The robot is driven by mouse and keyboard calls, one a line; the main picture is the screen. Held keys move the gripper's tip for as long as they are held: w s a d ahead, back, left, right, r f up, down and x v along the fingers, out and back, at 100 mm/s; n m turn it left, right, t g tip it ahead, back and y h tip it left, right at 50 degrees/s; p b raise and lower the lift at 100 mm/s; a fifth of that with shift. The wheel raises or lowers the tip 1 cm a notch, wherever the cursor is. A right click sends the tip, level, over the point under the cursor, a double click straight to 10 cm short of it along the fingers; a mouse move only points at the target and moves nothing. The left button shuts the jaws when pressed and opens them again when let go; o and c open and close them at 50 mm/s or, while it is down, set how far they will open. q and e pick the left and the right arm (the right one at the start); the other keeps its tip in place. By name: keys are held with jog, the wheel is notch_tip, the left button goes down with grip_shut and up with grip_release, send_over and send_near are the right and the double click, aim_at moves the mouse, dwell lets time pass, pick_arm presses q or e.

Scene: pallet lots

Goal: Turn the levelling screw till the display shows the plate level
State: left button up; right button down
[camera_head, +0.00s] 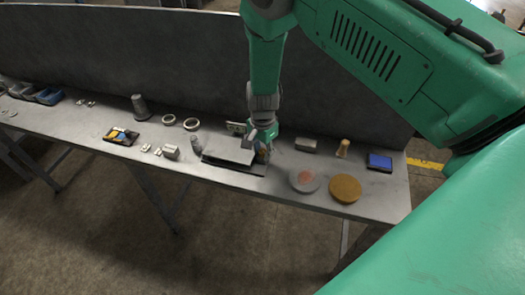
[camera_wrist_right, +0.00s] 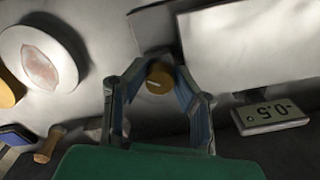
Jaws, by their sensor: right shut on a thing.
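The levelling screw, a round brass knob (camera_wrist_right: 159,77) with a pale mark line, is between the fingertips of my right gripper (camera_wrist_right: 160,82) in the right wrist view. The gripper is shut on it. In the head view my right gripper (camera_head: 264,144) reaches down at the plate's right end and largely hides the screw. The pale flat plate (camera_head: 229,151) sits on a dark base; it also shows in the right wrist view (camera_wrist_right: 245,45). The small display (camera_wrist_right: 273,117) appears upside down in the wrist view and reads about -0.5. My left gripper is out of view.
On the grey bench (camera_head: 110,155), a grey disc with a reddish patch (camera_head: 304,180), an ochre disc (camera_head: 345,188) and a blue pad (camera_head: 379,162) lie right of the plate. A grey cylinder (camera_head: 196,144) stands close on its left. A tall panel (camera_head: 180,65) backs the bench.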

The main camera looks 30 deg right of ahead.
aim_at(262, 151)
jog(key=shift+s+a+f, duration=0.15)
jog(key=shift+s+f, duration=0.05)
jog(key=shift+s, duration=0.05)
jog(key=c, duration=1.3)
grip_release()
jog(key=shift+w, duration=0.2)
jog(key=shift+r, duration=0.1)
notch_tip(262, 151, up, 12)
jog(key=shift+w+f, duration=0.1)
jog(key=shift+w, duration=0.05)
